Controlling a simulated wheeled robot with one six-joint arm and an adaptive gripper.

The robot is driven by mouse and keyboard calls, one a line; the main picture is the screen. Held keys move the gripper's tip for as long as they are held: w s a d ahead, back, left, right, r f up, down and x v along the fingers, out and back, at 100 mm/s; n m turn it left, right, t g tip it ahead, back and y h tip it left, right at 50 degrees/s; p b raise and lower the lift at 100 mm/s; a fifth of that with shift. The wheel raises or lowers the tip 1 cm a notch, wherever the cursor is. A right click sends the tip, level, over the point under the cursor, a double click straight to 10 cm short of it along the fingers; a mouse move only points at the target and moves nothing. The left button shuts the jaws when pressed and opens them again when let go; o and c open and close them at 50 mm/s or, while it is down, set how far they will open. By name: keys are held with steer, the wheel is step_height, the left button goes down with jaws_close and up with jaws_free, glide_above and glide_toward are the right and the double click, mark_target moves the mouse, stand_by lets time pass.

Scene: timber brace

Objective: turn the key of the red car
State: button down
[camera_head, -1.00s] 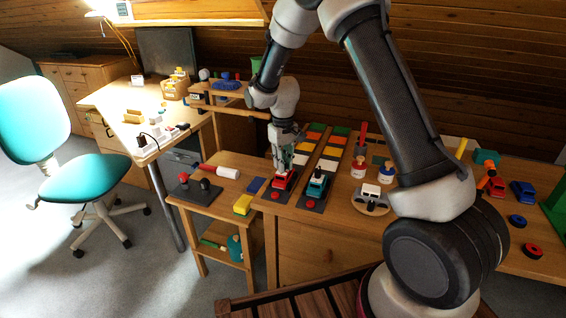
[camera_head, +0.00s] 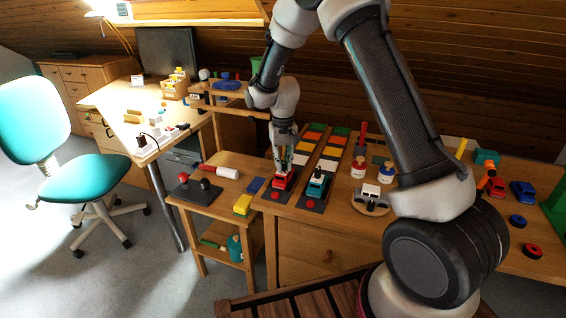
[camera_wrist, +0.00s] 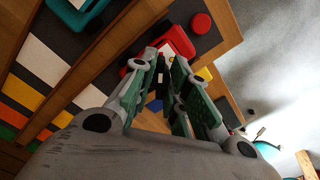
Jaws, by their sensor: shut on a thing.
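The red car (camera_head: 285,181) stands on a dark strip at the left of the workbench. It also shows at the top of the wrist view (camera_wrist: 172,42). My gripper (camera_head: 283,168) points down over the red car's rear. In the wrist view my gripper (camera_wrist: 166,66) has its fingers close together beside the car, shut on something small. That is most likely the key, but the fingers hide it and its angle cannot be told.
A teal car (camera_head: 318,184) stands on a parallel strip close to the right. Red buttons (camera_head: 277,195) sit at the strips' front ends. A yellow block (camera_head: 243,204) and a blue block (camera_head: 256,185) lie to the left. Jars and a white toy vehicle (camera_head: 371,191) are to the right.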

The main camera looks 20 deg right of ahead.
mark_target(283, 162)
steer(key=shift+r, duration=0.1)
steer(key=c, duration=1.3)
jaws_free()
steer(key=shift+c, duration=0.2)
step_height(283, 162, up, 12)
